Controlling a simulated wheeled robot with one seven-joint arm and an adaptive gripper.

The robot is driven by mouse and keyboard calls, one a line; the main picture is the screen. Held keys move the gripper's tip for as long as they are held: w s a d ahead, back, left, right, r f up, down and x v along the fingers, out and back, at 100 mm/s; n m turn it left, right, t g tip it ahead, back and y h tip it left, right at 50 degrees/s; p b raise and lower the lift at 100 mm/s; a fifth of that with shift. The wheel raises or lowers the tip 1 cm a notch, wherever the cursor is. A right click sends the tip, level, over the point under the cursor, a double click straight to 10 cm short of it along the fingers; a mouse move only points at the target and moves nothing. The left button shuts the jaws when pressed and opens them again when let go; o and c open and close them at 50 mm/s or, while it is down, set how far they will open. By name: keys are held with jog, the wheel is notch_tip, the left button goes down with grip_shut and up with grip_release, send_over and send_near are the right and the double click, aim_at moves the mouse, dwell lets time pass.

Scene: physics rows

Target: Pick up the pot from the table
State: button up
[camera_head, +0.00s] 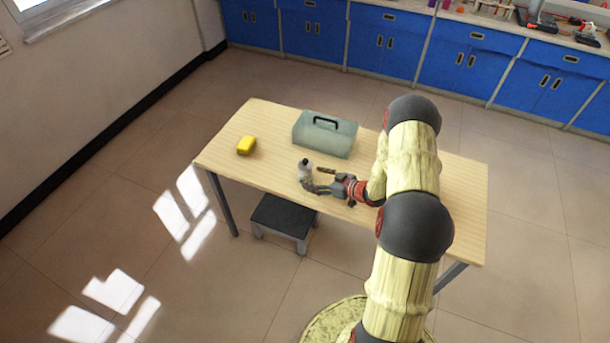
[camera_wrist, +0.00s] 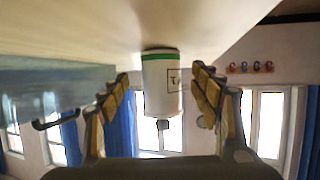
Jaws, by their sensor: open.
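The pot (camera_head: 306,173) is a small pale cylinder with a dark knob on top, standing upright near the front edge of the table (camera_head: 232,150). In the wrist view the pot appears framed between the two fingers of my gripper (camera_wrist: 161,82), with gaps on both sides. No contact shows.
A translucent greenish case (camera_head: 322,138) with a dark handle stands behind the pot; the case (camera_wrist: 50,95) also shows in the wrist view. A dark stool (camera_head: 284,215) is beside the table's front. The tabletop's right side is clear.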

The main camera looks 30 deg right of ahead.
aim_at(311, 176)
jog(key=b+x, duration=0.1)
jog(key=x, duration=0.4)
jog(key=shift+r, duration=0.1)
jog(key=shift+s+r, duration=0.1)
jog(key=shift+c, duration=0.5)
jog(key=c, duration=1.4)
